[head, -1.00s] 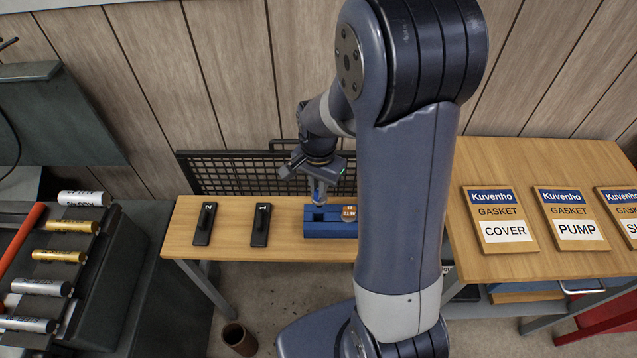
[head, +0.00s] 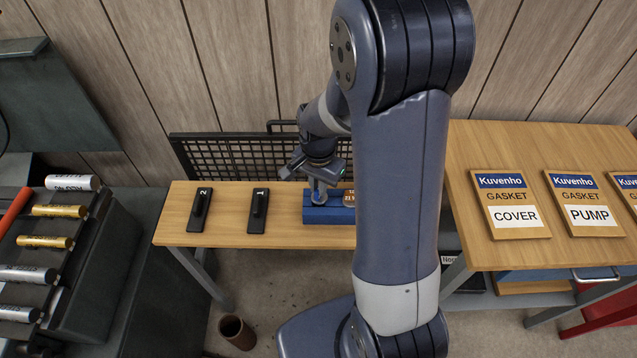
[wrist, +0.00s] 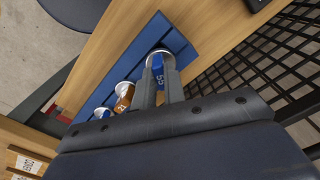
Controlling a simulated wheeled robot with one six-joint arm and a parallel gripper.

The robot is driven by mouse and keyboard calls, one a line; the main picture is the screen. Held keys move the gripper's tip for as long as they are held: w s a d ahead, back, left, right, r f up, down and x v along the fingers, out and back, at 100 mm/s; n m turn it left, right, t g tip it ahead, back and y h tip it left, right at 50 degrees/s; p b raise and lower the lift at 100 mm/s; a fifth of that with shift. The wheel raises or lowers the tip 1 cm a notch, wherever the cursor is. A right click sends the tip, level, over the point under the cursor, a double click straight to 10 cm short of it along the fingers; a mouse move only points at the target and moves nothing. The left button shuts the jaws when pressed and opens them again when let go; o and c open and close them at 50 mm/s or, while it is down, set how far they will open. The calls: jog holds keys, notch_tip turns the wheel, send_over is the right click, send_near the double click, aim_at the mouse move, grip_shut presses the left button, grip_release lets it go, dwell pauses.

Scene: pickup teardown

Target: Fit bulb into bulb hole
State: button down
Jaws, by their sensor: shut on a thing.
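My gripper (head: 319,197) is over the left part of the blue block (head: 340,216) on the wooden bench. In the wrist view its two fingers (wrist: 161,90) are shut on a bulb (wrist: 158,68) with a blue side marked "55" and a pale round rim. The bulb is at the blue block (wrist: 188,42), which shows there as a long strip. The bulb hole is hidden, so I cannot tell how deep the bulb sits. An orange-labelled bulb (wrist: 124,92) marked "21" stands beside it in the block.
Another white-topped piece (wrist: 102,112) stands farther along the block. Black switches marked 2 (head: 199,210) and 1 (head: 258,211) lie left of the block. A black mesh panel (head: 225,157) stands behind the bench. Gasket boards (head: 508,205) lie on the right table.

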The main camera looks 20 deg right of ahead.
jog(key=shift+f, duration=0.3)
jog(key=c, duration=1.4)
grip_release()
jog(key=shift+r, duration=0.15)
notch_tip(320, 180, up, 11)
jog(key=shift+f, duration=0.2)
jog(key=shift+f, duration=0.1)
notch_tip(320, 180, down, 10)
jog(key=shift+f, duration=0.15)
jog(key=shift+r+p, duration=1)
jog(key=shift+r, duration=0.1)
